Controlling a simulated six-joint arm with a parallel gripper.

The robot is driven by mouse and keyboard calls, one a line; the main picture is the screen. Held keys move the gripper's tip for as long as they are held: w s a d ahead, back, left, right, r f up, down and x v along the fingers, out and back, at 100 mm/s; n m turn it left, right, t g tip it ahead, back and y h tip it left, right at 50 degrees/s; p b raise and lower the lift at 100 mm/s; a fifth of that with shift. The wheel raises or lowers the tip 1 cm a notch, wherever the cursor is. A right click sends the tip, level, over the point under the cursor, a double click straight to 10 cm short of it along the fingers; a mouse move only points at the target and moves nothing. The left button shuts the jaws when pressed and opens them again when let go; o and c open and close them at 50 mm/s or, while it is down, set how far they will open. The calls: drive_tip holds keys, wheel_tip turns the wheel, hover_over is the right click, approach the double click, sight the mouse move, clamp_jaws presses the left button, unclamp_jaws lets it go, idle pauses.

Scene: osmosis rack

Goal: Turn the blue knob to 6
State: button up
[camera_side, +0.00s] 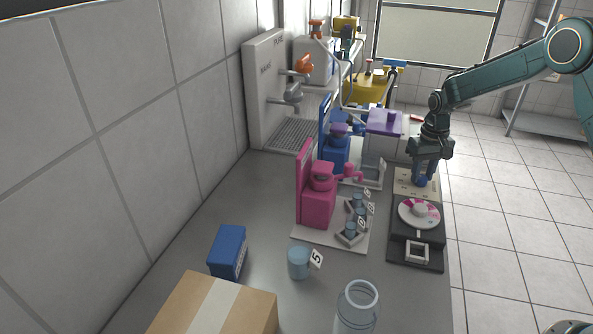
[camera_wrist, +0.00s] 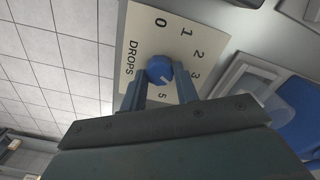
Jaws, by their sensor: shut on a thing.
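The blue knob (camera_wrist: 158,68) sits on a cream dial panel (camera_wrist: 137,40) marked DROPS, with 0, 1, 2, 3 and 5 readable. The other numbers are hidden by my gripper. A small white mark on the knob points to the lower right, roughly between 3 and 5. My gripper (camera_wrist: 161,76) is shut on the knob, one finger on each side. In the side view my gripper (camera_side: 423,172) reaches down onto the knob (camera_side: 419,181), and the panel (camera_side: 403,184) lies near the bench's right edge.
A black device with a pink-and-white disc (camera_side: 418,212) stands just in front of the panel. A purple-lidded box (camera_side: 384,122) stands behind it. A pink machine (camera_side: 318,195) and small numbered cups are to the left. The floor (camera_side: 495,210) is open to the right.

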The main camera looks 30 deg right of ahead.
sight(422, 177)
drive_tip(key=m, duration=0.7)
drive_tip(key=shift+r, duration=0.1)
drive_tip(key=m, duration=0.4)
drive_tip(key=shift+m, duration=1.7)
drive_tip(key=o, duration=1)
drive_tip(key=shift+r, duration=6.9)
